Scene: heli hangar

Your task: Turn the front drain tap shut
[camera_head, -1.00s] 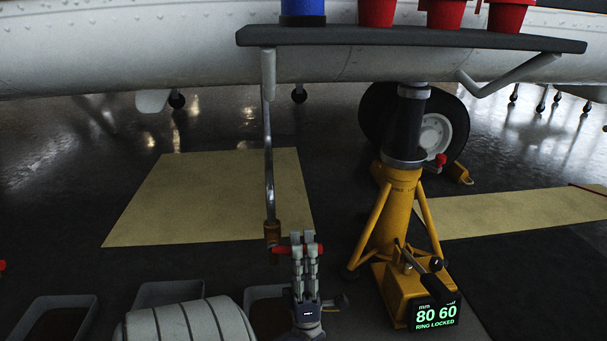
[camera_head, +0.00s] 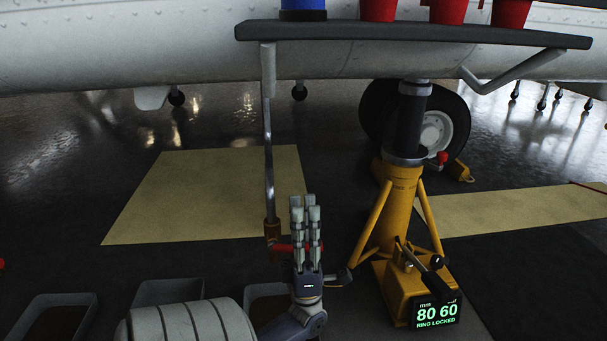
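The drain tap (camera_head: 272,229) is a brass-coloured body at the lower end of a thin metal pipe (camera_head: 268,150) hanging from the aircraft. Its red handle (camera_head: 284,248) points sideways to the right, across the pipe's line. My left gripper (camera_head: 318,240) is just right of the tap, fingers pointing up and thumb spread out to the right. The fingers look straight and open, and they cover the right end of the handle. I cannot tell whether they touch it. My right gripper is not in view.
A yellow jack (camera_head: 393,200) with a display reading 80 60 RING LOCKED (camera_head: 437,313) stands close to the right. Open trays (camera_head: 170,290) lie on the floor at lower left. A dark shelf (camera_head: 420,36) with blue and red containers hangs above.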

